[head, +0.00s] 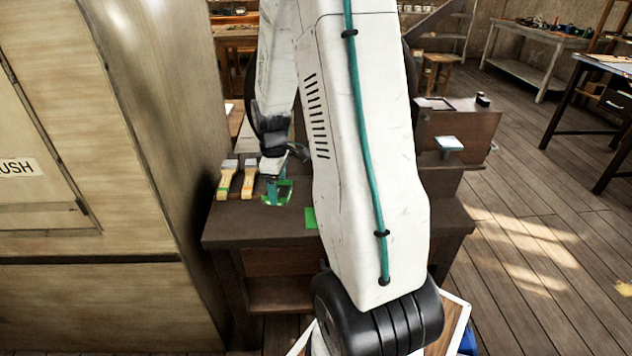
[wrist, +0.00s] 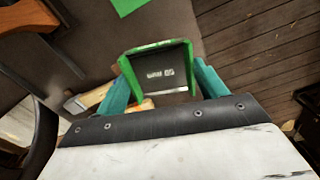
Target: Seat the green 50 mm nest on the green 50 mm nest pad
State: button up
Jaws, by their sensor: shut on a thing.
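My gripper (head: 272,190) points down over the dark bench, left of my arm link. Its teal fingers are shut on the green nest (head: 288,188). In the wrist view the nest (wrist: 131,83) is a green frame with a dark inside bearing white print, between the two fingers (wrist: 162,88). I cannot tell whether the nest touches the bench. A flat green patch, apparently the nest pad (head: 311,218), lies on the bench to the right of the gripper, partly hidden by my arm. It also shows at the top edge of the wrist view (wrist: 128,5), apart from the nest.
A tall wooden cabinet (head: 150,130) stands close on the left. A small pale-topped thing (head: 448,143) is at the right. The bench front near the patch is clear.

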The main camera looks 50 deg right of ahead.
jog(key=s+d+n, duration=0.2)
jog(key=s+d, duration=0.5)
jog(key=s, duration=0.2)
jog(key=shift+w+a+f, duration=0.1)
jog(key=shift+f, duration=1.4)
jog(key=shift+w+a+f, duration=0.1)
jog(key=shift+f, duration=1.35)
jog(key=shift+s+d+f, duration=0.1)
jog(key=shift+s+f, duration=0.05)
jog(key=shift+f, duration=0.95)
jog(key=o, duration=1.4)
notch_tip(320, 180, up, 8)
jog(key=shift+f, duration=0.1)
